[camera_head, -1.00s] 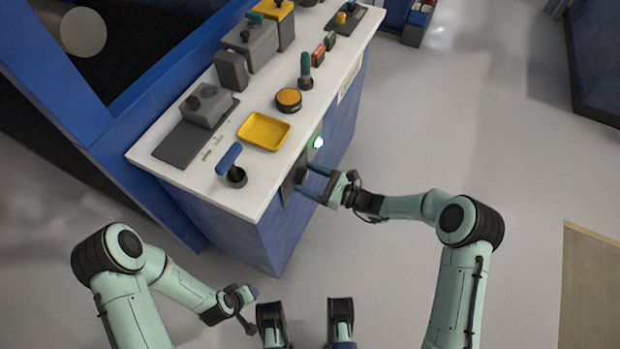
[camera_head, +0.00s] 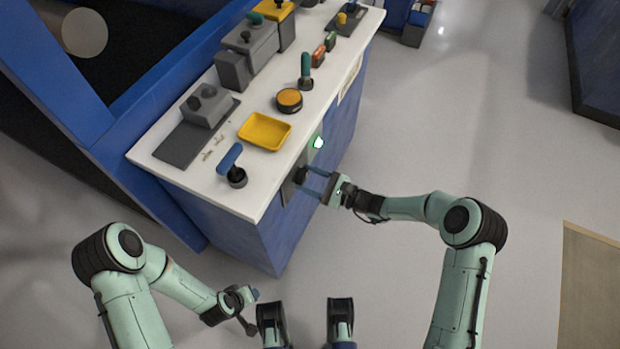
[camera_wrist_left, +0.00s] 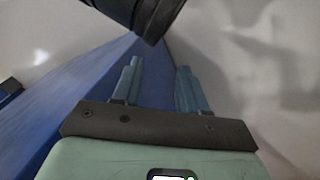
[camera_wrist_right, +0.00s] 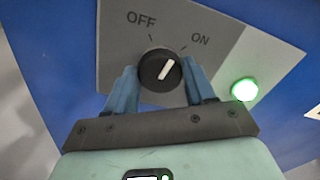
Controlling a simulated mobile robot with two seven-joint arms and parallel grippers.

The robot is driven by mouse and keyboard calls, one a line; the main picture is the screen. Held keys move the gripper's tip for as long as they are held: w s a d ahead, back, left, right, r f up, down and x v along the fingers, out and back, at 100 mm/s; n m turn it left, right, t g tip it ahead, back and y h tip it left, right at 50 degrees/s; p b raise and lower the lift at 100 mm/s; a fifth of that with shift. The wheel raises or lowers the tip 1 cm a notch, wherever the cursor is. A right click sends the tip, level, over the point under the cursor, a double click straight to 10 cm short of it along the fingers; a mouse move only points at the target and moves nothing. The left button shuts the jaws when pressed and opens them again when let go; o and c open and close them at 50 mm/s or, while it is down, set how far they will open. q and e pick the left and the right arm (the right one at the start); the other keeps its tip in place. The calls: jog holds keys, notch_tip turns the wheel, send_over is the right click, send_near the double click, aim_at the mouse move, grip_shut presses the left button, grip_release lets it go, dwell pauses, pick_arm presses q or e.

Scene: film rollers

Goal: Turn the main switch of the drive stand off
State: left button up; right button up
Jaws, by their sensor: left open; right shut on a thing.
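The main switch (camera_wrist_right: 160,70) is a round black knob with a white pointer line on a grey plate (camera_wrist_right: 115,72) marked OFF and ON. The pointer is tilted to the upper right, toward ON. My right gripper (camera_wrist_right: 160,82) is shut on the knob, with one blue finger on each side. My left gripper (camera_wrist_left: 157,88) is open and empty, low beside the stand.
The floor (camera_head: 450,130) right of the stand is clear.

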jog(key=n, duration=0.4)
pick_arm(q)
jog(key=shift+s+d+r+p, duration=0.35)
jog(key=shift+s+r+p, duration=0.1)
jog(key=shift+s, duration=0.25)
pick_arm(e)
jog(key=shift+f+n, duration=0.1)
jog(key=shift+n, duration=2.4)
jog(key=o, duration=1.1)
jog(key=shift+c, duration=0.2)
pick_arm(q)
jog(key=shift+g+h, duration=0.4)
jog(key=shift+g, duration=0.3)
jog(key=s, duration=0.1)
jog(key=s+d+r+p, duration=0.1)
jog(key=s+r+p, duration=0.1)
jog(key=shift+s+d+r, duration=0.1)
jog(key=shift+d, duration=0.25)
pick_arm(e)
jog(key=v, duration=1.3)
jog(key=shift+s+d, duration=0.15)
pick_arm(q)
jog(key=shift+r, duration=0.1)
